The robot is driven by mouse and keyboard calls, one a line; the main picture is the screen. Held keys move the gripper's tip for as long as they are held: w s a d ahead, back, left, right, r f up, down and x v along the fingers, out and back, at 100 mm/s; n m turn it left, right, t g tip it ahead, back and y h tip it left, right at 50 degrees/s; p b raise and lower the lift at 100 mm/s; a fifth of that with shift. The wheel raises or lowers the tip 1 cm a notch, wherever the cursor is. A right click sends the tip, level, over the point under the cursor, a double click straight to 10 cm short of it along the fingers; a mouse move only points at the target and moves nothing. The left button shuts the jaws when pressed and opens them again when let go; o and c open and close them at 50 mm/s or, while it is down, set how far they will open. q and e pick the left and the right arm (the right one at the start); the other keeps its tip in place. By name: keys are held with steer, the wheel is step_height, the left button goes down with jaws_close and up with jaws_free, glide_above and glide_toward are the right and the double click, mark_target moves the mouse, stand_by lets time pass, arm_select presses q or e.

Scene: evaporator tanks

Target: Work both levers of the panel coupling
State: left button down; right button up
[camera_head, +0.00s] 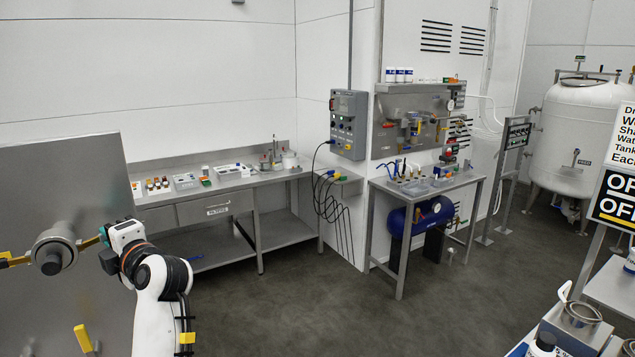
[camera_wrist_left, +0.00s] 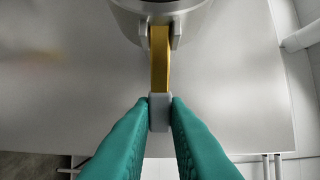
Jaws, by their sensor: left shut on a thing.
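The grey panel (camera_head: 100,180) stands at the left of the head view. The round metal coupling (camera_head: 53,248) sits on its face, with a yellow lever out to each side. The left lever (camera_head: 14,261) reaches the picture's left edge. The right lever (camera_head: 89,242) points toward my left gripper (camera_head: 104,235). In the left wrist view, the green fingers of my left gripper (camera_wrist_left: 159,108) are shut on the grey end of this yellow lever (camera_wrist_left: 160,58). The lever runs straight up to the coupling (camera_wrist_left: 158,8), whose top is cut off. My right gripper is not in view.
A yellow handle (camera_head: 83,338) sits low on the panel. Behind it, a steel bench (camera_head: 225,187) holds small items. A second workbench (camera_head: 428,188) stands mid-room, and a white tank (camera_head: 582,125) at the far right. The central floor (camera_head: 330,300) is clear.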

arm_select(q)
steer(key=shift+s+d+f+m+t+h+p, duration=0.15)
steer(key=shift+s+m+t+h+p, duration=0.1)
steer(key=shift+m+t+h+p, duration=0.4)
steer(key=shift+s+d+m+t+h+p, duration=0.1)
steer(key=shift+s+m+t+h+p, duration=0.1)
steer(key=shift+m+t+h+p, duration=0.45)
steer(key=shift+s+d+m+t+h, duration=0.1)
steer(key=shift+s+m+t+h, duration=0.15)
steer(key=shift+m+t+h, duration=0.35)
steer(key=shift+s+d+m+t+h, duration=0.1)
steer(key=shift+s+m+t+h, duration=0.15)
steer(key=shift+m+t+h, duration=0.35)
steer(key=c, duration=1.3)
jaws_free()
